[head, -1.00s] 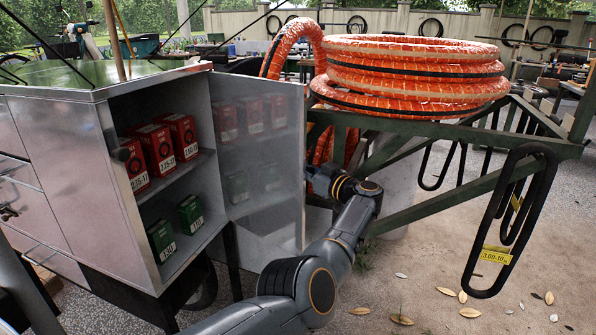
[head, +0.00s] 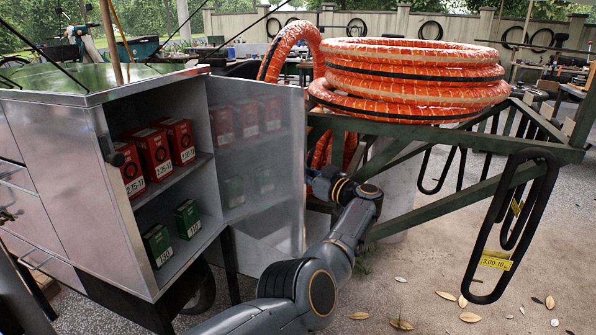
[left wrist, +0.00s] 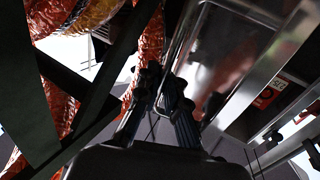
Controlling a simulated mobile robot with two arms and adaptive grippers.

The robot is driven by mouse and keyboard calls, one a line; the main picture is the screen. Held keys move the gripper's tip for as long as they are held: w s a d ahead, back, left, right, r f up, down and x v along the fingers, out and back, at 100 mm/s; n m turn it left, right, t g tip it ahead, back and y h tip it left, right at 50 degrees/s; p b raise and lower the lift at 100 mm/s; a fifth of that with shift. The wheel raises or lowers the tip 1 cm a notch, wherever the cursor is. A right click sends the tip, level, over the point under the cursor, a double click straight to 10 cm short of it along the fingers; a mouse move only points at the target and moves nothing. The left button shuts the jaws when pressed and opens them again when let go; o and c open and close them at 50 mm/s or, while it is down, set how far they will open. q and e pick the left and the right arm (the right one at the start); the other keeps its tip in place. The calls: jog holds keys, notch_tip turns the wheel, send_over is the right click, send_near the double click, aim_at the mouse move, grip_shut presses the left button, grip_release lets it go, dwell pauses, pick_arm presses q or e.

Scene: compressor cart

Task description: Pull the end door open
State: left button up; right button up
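The end door (head: 262,170) of the grey metal cart stands wide open. Its shiny inner face shows in the head view, with reflections of the boxes. My left gripper (head: 320,182) is just beyond the door's free edge, at about mid-height, and its fingertips are hard to make out there. In the left wrist view, the two ribbed dark fingers of my left gripper (left wrist: 163,85) are apart, with a gap between them. The door's bright rim (left wrist: 183,35) runs close to the fingertips; contact cannot be told. My right gripper is not in view.
Red boxes (head: 152,154) and green boxes (head: 188,218) stand on the cart's open shelves.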

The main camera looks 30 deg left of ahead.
aim_at(302, 136)
pick_arm(q)
jog(key=shift+o, duration=0.7)
jog(key=shift+w+d+f, duration=0.15)
jog(key=shift+w+d, duration=0.2)
jog(key=shift+s+a, duration=0.1)
jog(key=shift+a, duration=0.05)
notch_tip(302, 136, up, 10)
jog(key=shift+r, duration=0.1)
